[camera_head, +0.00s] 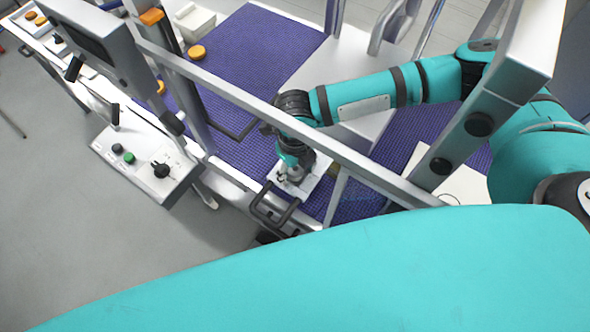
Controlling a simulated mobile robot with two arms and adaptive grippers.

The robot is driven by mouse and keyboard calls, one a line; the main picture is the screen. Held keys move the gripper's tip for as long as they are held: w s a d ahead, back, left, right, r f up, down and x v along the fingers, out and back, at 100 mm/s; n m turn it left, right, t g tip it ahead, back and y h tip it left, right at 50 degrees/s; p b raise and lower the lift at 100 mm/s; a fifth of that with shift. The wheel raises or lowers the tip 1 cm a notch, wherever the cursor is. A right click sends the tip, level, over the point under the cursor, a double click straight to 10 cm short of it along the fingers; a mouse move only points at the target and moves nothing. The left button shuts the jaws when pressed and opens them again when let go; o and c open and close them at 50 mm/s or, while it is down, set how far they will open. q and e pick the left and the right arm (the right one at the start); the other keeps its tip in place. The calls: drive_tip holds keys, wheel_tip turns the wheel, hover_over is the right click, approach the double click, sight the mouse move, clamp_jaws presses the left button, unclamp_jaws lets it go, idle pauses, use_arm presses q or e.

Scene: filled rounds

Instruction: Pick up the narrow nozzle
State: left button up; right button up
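I cannot make out the narrow nozzle in the head view. My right arm comes in from the right, and its wrist points down past a grey rail. A small pale plate (313,187) shows beside the wrist. My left gripper is not in view.
A grey rail (352,166) crosses in front of my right wrist. A control box (146,163) with knobs and a screen housing (92,32) stand at the left. Orange round pieces (197,52) and a white container (192,22) lie at the back. Grey floor is clear at lower left.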

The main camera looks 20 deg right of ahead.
drive_tip(key=c, duration=1)
